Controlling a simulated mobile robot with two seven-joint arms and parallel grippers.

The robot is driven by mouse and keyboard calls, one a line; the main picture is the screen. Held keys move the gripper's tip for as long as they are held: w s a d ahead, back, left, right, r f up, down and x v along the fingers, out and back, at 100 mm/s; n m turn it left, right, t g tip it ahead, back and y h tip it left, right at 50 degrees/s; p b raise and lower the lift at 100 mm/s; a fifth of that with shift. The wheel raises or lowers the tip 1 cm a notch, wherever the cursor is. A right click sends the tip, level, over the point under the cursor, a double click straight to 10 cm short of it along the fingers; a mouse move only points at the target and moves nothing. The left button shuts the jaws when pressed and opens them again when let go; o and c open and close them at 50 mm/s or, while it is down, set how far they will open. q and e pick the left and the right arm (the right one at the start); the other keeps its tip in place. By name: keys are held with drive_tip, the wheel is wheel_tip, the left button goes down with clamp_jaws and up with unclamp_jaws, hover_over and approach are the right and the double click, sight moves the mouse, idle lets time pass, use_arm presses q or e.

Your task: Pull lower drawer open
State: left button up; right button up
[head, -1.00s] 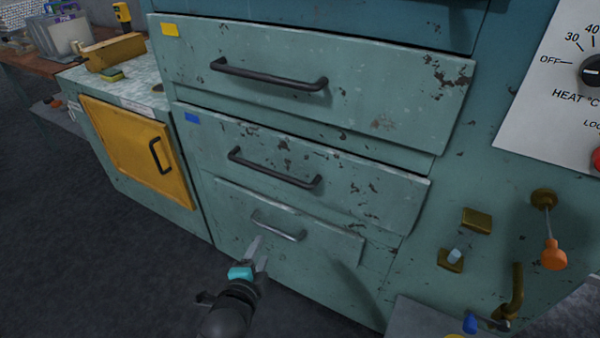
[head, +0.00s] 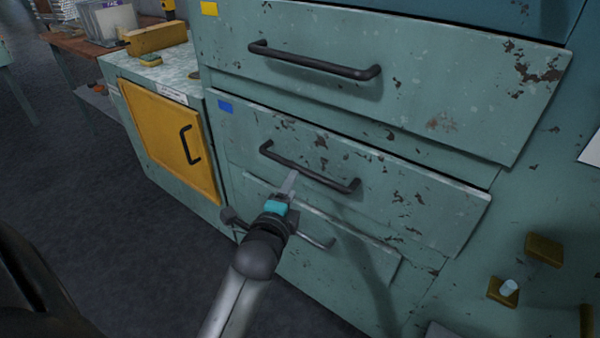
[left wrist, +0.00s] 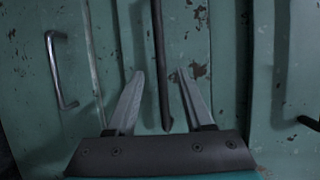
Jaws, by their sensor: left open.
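The green cabinet has a blue-labelled drawer (head: 400,188) below a yellow-labelled one. Its black bar handle (head: 335,182) also shows in the left wrist view (left wrist: 158,35). Below it is a smaller drawer (head: 355,262) with a silver handle (head: 318,239), partly hidden by my gripper; that handle is at the left of the wrist view (left wrist: 60,75). All look shut. My left gripper (head: 291,180) is open and at the blue-labelled drawer's black handle. In the wrist view the handle runs between the two fingers (left wrist: 160,75); contact cannot be told. My right gripper is not in view.
The yellow-labelled drawer (head: 440,95) with its black handle (head: 315,62) is above. At left is a low cabinet with a yellow door (head: 165,135). Brass fittings (head: 543,250) stick out at the lower right. The dark floor (head: 90,205) at left is clear.

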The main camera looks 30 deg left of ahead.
sight(300, 166)
use_arm(q)
drive_tip(key=shift+b+x, duration=1.45)
drive_tip(key=shift+x, duration=2.95)
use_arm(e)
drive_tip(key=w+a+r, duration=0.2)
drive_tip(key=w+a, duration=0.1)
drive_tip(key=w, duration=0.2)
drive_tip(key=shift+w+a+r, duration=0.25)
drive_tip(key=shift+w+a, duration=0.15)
use_arm(q)
clamp_jaws()
